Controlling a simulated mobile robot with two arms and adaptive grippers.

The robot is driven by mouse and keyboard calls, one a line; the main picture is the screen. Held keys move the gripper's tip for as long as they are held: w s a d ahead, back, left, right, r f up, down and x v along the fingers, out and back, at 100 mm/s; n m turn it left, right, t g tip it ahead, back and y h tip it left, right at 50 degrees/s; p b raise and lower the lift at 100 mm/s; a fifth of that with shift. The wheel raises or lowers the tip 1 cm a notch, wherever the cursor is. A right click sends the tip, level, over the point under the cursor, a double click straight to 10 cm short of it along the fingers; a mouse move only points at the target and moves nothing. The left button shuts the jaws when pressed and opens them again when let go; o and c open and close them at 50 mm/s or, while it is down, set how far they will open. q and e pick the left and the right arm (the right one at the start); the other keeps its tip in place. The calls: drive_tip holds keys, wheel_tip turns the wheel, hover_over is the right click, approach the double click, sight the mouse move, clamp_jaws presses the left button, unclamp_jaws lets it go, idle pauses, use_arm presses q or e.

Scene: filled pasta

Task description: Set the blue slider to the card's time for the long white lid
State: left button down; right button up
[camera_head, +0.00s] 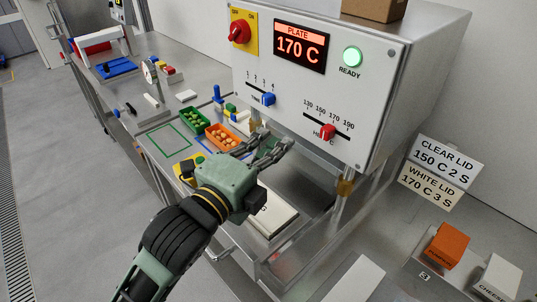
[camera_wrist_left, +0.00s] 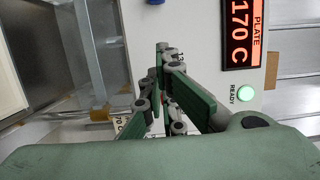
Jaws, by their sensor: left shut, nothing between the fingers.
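The blue slider (camera_head: 268,99) sits on the white panel's upper-left scale, marked 1 to 4. It looks to be around 3 to 4, but the exact mark is hard to tell. The white lid card (camera_head: 430,186) reads 170 C 3 S. My left gripper (camera_head: 275,145) is shut and empty, below the blue slider and apart from it. Its fingers also show in the left wrist view (camera_wrist_left: 166,55) in front of the panel, hiding part of it. My right gripper is not in view.
The red heat slider (camera_head: 327,132) sits near 170 on the scale to the right. The display (camera_head: 300,46) reads 170 C, and the READY lamp (camera_head: 352,57) glows green. The clear lid card (camera_head: 447,159) reads 150 C 2 S. Green (camera_head: 194,121) and orange (camera_head: 222,137) trays stand left of the gripper.

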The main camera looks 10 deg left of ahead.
sight(287, 108)
use_arm(q)
drive_tip(key=p+x, duration=0.2)
drive_tip(key=x, duration=0.6)
drive_tip(key=shift+d+r, duration=0.1)
drive_tip(key=w+a+p, duration=0.1)
drive_tip(key=w+a, duration=0.1)
drive_tip(key=shift+a+p, duration=0.3)
drive_tip(key=shift+a, duration=0.05)
drive_tip(key=shift+w+a, duration=0.2)
drive_tip(key=shift+a, duration=0.25)
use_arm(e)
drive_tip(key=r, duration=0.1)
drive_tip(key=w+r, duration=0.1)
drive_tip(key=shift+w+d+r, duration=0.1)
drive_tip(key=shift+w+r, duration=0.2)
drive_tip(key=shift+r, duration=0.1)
use_arm(q)
drive_tip(key=shift+d, duration=0.15)
